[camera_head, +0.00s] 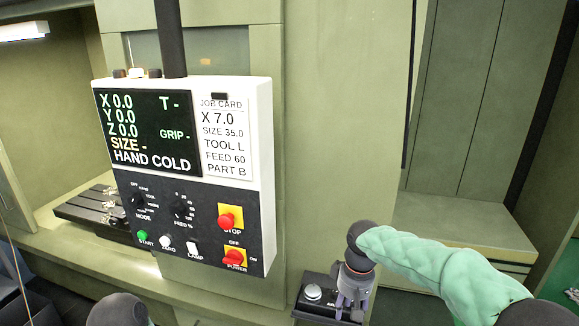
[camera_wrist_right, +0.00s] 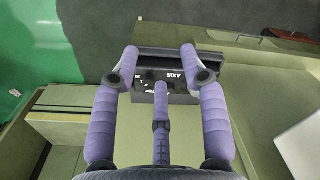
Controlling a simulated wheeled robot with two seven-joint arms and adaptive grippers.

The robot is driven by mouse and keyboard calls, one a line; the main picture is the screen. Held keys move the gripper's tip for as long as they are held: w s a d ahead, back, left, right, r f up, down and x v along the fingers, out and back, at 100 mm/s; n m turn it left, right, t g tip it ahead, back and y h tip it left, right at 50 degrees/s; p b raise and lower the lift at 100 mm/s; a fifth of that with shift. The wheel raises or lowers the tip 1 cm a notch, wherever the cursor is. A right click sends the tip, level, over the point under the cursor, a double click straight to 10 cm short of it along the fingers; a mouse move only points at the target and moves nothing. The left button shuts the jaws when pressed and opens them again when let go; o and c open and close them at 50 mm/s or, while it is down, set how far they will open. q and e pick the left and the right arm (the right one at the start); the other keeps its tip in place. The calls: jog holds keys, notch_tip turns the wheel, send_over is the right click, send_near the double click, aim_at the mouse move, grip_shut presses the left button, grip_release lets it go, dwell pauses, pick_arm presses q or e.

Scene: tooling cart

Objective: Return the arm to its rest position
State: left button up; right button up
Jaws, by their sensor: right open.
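My right gripper (camera_head: 350,302) is at the bottom of the head view, at the end of a green-sleeved arm from the right. It points down at a small black box (camera_head: 311,294) with a silver knob and partly covers it. In the right wrist view the purple fingers of the gripper (camera_wrist_right: 160,66) are spread apart with nothing held between them. The black box (camera_wrist_right: 150,68), with "AXIS" lettering, shows behind the fingertips. Whether a finger touches it I cannot tell. My left gripper is not in view.
A white control panel (camera_head: 267,150) with a screen, knobs and red buttons hangs on a dark post left of my right arm. Green cabinet walls (camera_head: 345,120) stand behind. A pale ledge (camera_head: 450,228) lies behind my right arm. A dark slotted block (camera_head: 95,208) sits at left.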

jog(key=s+a+f+m+y+b, duration=0.1)
jog(key=s+a+f+b, duration=0.15)
jog(key=f, duration=1.25)
jog(key=s+a+f+m+y+b, duration=0.1)
jog(key=s+a+f+y+b, duration=0.2)
jog(key=f, duration=1.2)
pick_arm(q)
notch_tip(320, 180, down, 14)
jog(key=b, duration=0.8)
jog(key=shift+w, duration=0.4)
pick_arm(e)
jog(key=s+f+m, duration=0.5)
jog(key=s+f, duration=1.2)
jog(key=f, duration=0.3)
jog(key=shift+h, duration=0.3)
